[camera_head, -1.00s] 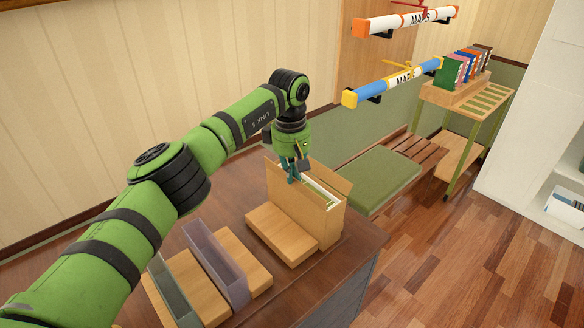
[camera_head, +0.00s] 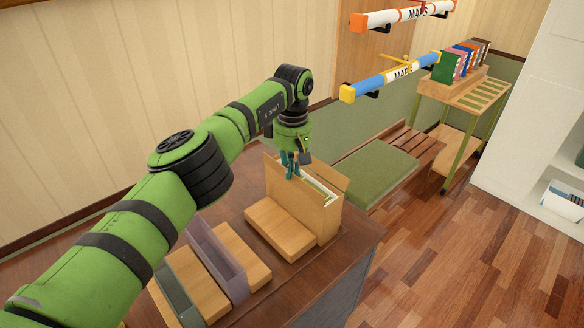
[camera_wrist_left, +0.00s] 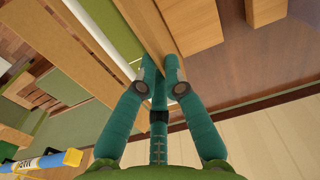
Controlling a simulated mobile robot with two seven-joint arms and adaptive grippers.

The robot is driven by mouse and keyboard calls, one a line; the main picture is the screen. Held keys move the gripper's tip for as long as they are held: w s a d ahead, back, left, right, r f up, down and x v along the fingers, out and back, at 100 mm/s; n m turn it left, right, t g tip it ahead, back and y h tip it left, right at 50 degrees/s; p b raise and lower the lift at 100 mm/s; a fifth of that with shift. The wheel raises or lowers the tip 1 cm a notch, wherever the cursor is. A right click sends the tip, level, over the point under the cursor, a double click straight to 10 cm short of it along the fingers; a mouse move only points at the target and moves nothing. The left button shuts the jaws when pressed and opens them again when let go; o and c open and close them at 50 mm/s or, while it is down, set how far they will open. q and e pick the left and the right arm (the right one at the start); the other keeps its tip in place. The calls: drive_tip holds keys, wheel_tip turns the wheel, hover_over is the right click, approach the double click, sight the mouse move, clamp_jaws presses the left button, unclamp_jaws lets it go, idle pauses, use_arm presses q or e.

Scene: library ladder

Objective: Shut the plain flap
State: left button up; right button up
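A tan box (camera_head: 328,222) stands on the dark wooden table, its top open on pale and green contents. One plain tan flap (camera_head: 277,173) stands up along its near-left side. Another flap (camera_head: 332,178) leans outward on the far right side. I cannot tell which is meant. My left gripper (camera_head: 290,174) is at the box's top, by the upright flap. In the left wrist view its teal fingertips (camera_wrist_left: 160,66) are close together at that flap's edge (camera_wrist_left: 153,30); whether they touch it is unclear. My right gripper is not in view.
A wooden block (camera_head: 281,229) lies in front of the box. A purple tray (camera_head: 218,262) and a grey-green tray (camera_head: 177,290) lie to its left. A green-cushioned bench (camera_head: 375,171) is behind. Map tubes (camera_head: 392,78) hang above it.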

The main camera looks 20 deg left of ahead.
sight(293, 183)
use_arm(q)
drive_tip(key=shift+o, duration=0.8)
wheel_tip(293, 183, up, 8)
drive_tip(key=shift+f, duration=0.25)
